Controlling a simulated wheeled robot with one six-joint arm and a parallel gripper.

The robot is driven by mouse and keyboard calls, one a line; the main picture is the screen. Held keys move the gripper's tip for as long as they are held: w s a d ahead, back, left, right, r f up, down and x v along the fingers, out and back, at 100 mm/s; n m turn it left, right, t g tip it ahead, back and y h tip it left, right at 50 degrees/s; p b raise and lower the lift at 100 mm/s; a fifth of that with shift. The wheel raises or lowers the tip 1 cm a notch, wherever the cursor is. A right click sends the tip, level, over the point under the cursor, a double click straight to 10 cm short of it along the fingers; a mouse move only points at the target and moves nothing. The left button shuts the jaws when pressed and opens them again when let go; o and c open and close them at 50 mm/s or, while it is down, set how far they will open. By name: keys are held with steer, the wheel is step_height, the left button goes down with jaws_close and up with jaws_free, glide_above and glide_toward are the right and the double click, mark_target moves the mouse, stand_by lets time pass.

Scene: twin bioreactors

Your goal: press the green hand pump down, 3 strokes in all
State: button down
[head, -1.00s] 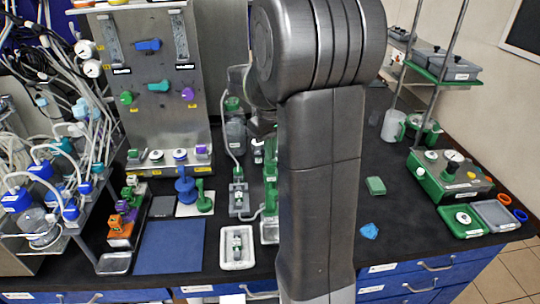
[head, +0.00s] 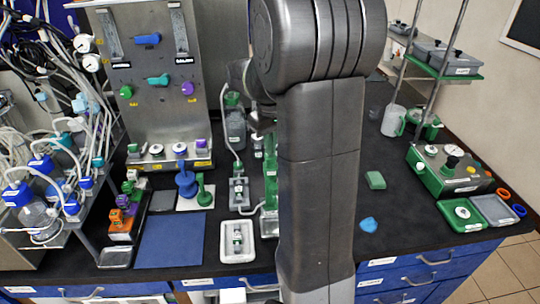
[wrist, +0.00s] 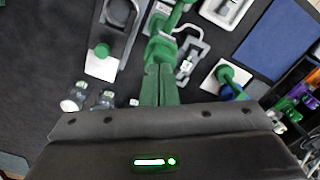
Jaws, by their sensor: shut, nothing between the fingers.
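The green hand pump appears to be the upright green body (head: 270,185) partly hidden behind my arm in the head view. In the wrist view its green body and handle (wrist: 160,48) lie just beyond my fingers, with a pale hose beside it. My gripper (wrist: 158,70) shows in the wrist view as two narrow fingers, closed together and empty. The fingertips overlap the near end of the pump in the picture. I cannot tell whether they touch it or are slightly above it. In the head view the gripper is mostly hidden behind my arm.
A grey valve block (head: 239,192) and a white tray (head: 238,254) stand left of the pump. A green block (head: 375,180) lies right of my arm, amid free bench.

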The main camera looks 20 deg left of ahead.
steer(key=shift+f+b, duration=0.7)
steer(key=shift+f, duration=0.65)
steer(key=shift+r+p, duration=1.65)
steer(key=shift+r, duration=0.2)
steer(key=shift+r, duration=0.1)
step_height(320, 180, up, 6)
steer(key=p, duration=0.5)
steer(key=shift+f, duration=0.2)
